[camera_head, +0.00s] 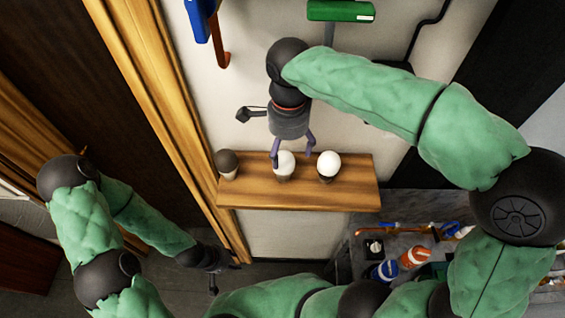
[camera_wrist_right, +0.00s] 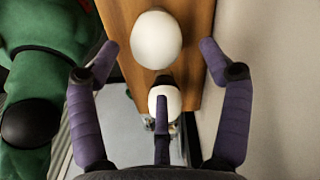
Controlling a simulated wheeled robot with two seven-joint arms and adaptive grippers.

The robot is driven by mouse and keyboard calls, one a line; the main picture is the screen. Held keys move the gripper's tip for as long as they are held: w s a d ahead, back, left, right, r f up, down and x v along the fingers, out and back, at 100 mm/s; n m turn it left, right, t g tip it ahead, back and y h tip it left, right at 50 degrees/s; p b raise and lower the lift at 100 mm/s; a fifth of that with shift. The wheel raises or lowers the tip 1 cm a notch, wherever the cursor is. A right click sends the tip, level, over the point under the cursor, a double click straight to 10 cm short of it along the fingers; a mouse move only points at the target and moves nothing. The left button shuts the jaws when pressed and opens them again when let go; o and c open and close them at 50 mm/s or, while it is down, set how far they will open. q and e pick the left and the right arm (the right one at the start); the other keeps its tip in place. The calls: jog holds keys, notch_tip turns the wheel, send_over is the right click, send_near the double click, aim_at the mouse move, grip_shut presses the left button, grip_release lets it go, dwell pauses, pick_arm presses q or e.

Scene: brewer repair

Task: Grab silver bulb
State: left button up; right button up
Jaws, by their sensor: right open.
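Three bulbs stand upright in a row on a wooden shelf (camera_head: 300,196). The left bulb (camera_head: 227,162) looks dark grey, the middle bulb (camera_head: 284,164) pale, and the right bulb (camera_head: 328,164) white. I cannot tell for sure which is silver. My right gripper (camera_head: 292,152) points down at the middle bulb, fingers spread around it and not closed. The right wrist view shows a large pale bulb (camera_wrist_right: 157,38) between the open fingers and a smaller pale bulb (camera_wrist_right: 165,98) partly behind a finger. My left gripper (camera_head: 222,276) hangs low, empty, with fingers apart.
A green object (camera_head: 341,11) and a blue tool (camera_head: 198,18) are on the wall above. A wooden door frame (camera_head: 150,90) stands left of the shelf. A grey surface with blue and orange parts (camera_head: 415,257) lies below right. Shelf space right of the white bulb is clear.

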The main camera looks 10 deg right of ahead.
aim_at(287, 152)
jog(key=f, duration=0.3)
jog(key=shift+w, duration=0.3)
jog(key=shift+s+f+p, duration=0.2)
jog(key=shift+f+p, duration=0.1)
jog(key=shift+f, duration=0.25)
jog(key=shift+a+f+p, duration=0.15)
jog(key=shift+f+p, duration=0.25)
jog(key=shift+f, duration=1.75)
jog(key=c, duration=1.3)
